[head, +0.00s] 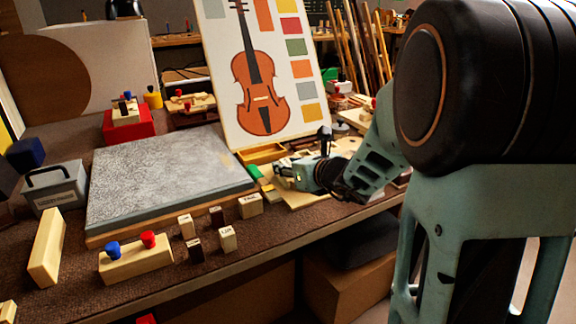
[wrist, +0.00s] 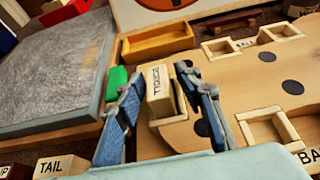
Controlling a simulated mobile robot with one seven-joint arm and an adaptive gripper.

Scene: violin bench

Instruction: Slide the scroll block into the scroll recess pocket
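The scroll block is a pale wooden block marked SCROLL (wrist: 158,82). The scroll recess pocket (wrist: 168,120) is a low pale wooden rim on the board, directly around or below the block's lower end. I cannot tell how deep the block sits. In the head view my gripper (head: 290,175) is low over the board, and its fingers hide the block.
The violin-shaped board (wrist: 245,88) has other rimmed pockets, some holding labelled blocks. An orange-yellow tray (wrist: 158,42) and a green item (wrist: 117,80) are close by. A grey stone slab (head: 165,175) lies left. Several small blocks (head: 227,238) stand near the table's front edge.

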